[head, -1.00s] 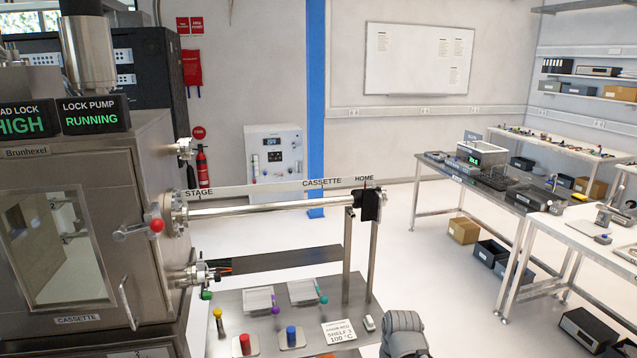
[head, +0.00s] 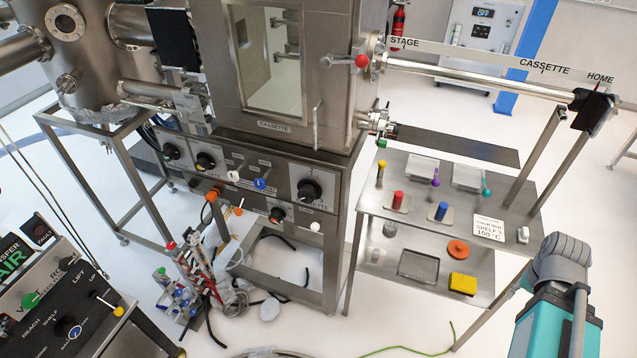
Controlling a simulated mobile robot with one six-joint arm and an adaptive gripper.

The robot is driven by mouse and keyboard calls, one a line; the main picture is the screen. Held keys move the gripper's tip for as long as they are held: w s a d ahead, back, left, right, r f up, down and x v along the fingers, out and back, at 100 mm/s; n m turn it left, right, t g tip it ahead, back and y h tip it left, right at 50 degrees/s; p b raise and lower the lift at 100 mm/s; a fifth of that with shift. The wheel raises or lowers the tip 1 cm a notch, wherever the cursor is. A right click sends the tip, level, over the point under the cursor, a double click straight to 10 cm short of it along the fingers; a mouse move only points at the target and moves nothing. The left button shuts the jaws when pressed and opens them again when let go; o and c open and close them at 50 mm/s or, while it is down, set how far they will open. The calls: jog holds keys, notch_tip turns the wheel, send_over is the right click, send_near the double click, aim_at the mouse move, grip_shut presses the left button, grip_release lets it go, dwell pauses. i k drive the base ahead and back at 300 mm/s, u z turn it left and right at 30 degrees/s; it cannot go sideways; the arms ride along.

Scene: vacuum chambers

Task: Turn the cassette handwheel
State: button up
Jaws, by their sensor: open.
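The cassette chamber, a steel box with a window and a CASSETTE label (head: 274,126), stands at upper centre. Smaller black knobs (head: 205,160) sit further left. A lever with a red ball (head: 361,61) is on the chamber's right edge. I cannot tell for sure which of these is the cassette handwheel. Part of my arm (head: 565,258) shows at lower right, apart from the panel. No gripper fingers show.
A steel bench (head: 455,221) with small coloured parts stands right of the chamber, under a long horizontal rod (head: 480,77). Valves and cables (head: 200,280) crowd the floor below the panel. A control console (head: 60,310) is at lower left. Floor is free in front of the bench.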

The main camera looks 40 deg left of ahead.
aim_at(309, 190)
jog(key=u, duration=1.6)
